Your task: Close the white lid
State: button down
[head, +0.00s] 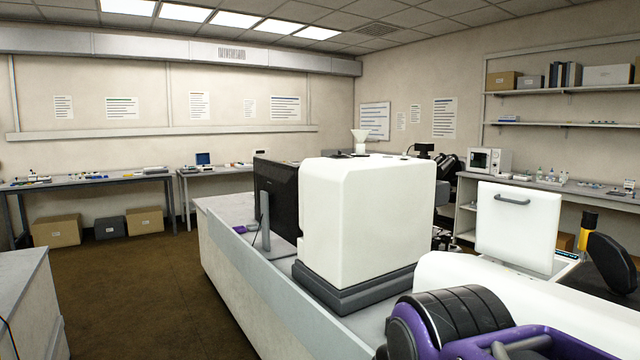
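The white lid (518,228) stands raised, nearly upright, at the right of the head view. A grey bar handle (512,199) is near its upper edge. Its lower edge meets the area behind a rounded white instrument body (470,276), which hides part of what lies below. My purple and black arm fills the bottom right, in front of this body. My gripper's fingers do not show, so its distance from the lid cannot be told.
A large white instrument housing (362,215) on a dark base stands on the bench (240,282), left of the lid. A black monitor (277,197) is beside it. A black paddle-shaped part (611,262) and a yellow-black item (587,235) are right of the lid.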

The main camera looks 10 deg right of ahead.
aim_at(517, 226)
jog(key=i+j+z, duration=0.2)
jog(key=z, duration=0.25)
jog(key=i+j+z, duration=0.3)
jog(key=z, duration=0.2)
jog(key=i+j+z, duration=0.25)
jog(key=j+z, duration=0.2)
jog(key=i+j+z, duration=0.1)
jog(key=j+z, duration=0.35)
jog(key=i+j+z, duration=0.1)
jog(key=j+z, duration=0.4)
jog(key=l, duration=0.1)
